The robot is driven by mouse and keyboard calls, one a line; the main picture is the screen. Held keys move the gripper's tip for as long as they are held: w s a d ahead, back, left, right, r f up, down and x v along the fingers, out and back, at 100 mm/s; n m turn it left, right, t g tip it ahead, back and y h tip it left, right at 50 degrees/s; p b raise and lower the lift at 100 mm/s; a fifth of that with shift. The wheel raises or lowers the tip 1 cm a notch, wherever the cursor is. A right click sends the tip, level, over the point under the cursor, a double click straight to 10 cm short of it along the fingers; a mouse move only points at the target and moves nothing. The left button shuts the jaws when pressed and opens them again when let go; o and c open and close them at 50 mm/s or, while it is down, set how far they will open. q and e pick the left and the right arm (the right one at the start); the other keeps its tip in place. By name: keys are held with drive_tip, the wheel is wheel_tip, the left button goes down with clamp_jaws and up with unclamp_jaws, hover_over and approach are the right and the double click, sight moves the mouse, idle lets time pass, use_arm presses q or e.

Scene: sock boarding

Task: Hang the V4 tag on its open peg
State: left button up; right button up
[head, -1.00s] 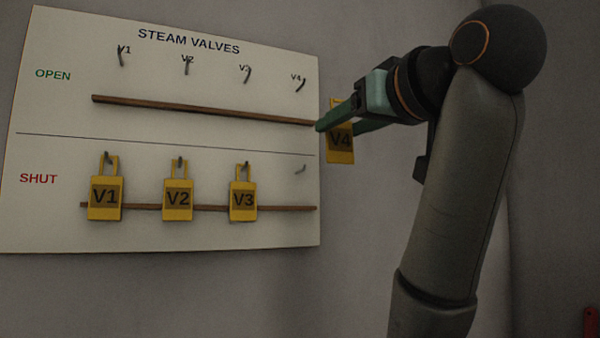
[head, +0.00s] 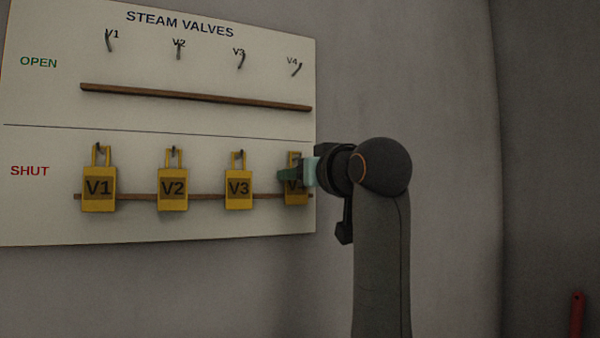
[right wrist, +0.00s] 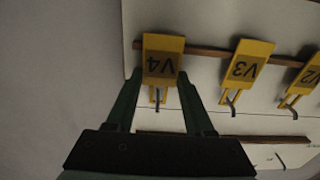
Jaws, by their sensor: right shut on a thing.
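The yellow V4 tag (head: 291,191) is at the right end of the SHUT row, partly hidden by my right gripper (head: 284,175). In the right wrist view the V4 tag (right wrist: 162,62) sits between the two fingers, which are shut on it. The SHUT V4 peg (right wrist: 157,97) shows at the tag's loop there; I cannot tell if it passes through. The OPEN V4 peg (head: 297,70) is bare, at the upper right of the board. My left gripper is not in view.
The V1 (head: 99,188), V2 (head: 173,188) and V3 (head: 239,189) tags hang on SHUT pegs to the left. The other OPEN pegs are bare. Wooden rails (head: 190,97) cross the white board (head: 150,225). Bare wall lies to the right.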

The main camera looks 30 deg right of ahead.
drive_tip(key=shift+f, duration=0.1)
drive_tip(key=o, duration=1.3)
drive_tip(key=shift+w, duration=0.1)
drive_tip(key=shift+f, duration=0.1)
